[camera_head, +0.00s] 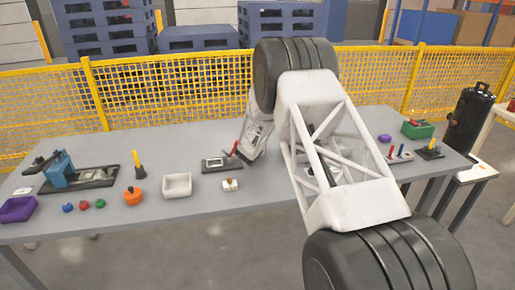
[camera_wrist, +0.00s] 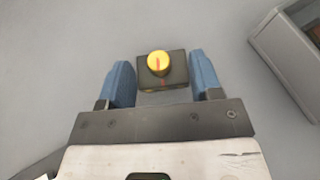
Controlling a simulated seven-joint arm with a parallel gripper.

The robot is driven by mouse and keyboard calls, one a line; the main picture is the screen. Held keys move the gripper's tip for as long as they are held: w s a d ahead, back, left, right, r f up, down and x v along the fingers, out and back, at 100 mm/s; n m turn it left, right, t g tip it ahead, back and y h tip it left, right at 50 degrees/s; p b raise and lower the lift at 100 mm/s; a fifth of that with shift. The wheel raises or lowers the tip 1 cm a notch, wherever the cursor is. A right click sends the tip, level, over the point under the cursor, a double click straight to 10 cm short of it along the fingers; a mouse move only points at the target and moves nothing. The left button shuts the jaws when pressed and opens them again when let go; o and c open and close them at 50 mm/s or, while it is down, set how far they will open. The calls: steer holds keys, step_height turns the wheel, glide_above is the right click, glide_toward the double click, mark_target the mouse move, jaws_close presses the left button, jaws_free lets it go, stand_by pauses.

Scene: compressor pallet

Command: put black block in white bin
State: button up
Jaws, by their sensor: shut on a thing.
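The black block (camera_wrist: 178,73) is a small dark block with a round yellow knob and a red line on top. In the wrist view it sits between the two blue fingers of my gripper (camera_wrist: 163,74), which are shut on its sides. I cannot tell whether it touches the table or hangs just above it. The white bin (camera_head: 177,185) stands on the table left of the middle in the head view and looks empty. In the head view I cannot make out my fingertips or the held block.
A grey-walled container (camera_wrist: 283,60) shows at the right of the wrist view. On the grey table are a dark tray with a red lever (camera_head: 222,163), a small pale block (camera_head: 230,185), an orange knob (camera_head: 133,196), a purple bin (camera_head: 18,209) and a green bin (camera_head: 418,131).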

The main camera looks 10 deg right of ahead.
steer(key=o, duration=1.4)
steer(key=shift+o, duration=0.2)
steer(key=shift+r, duration=0.15)
steer(key=shift+s+a+r, duration=0.25)
steer(key=shift+s, duration=0.2)
steer(key=shift+v, duration=5.4)
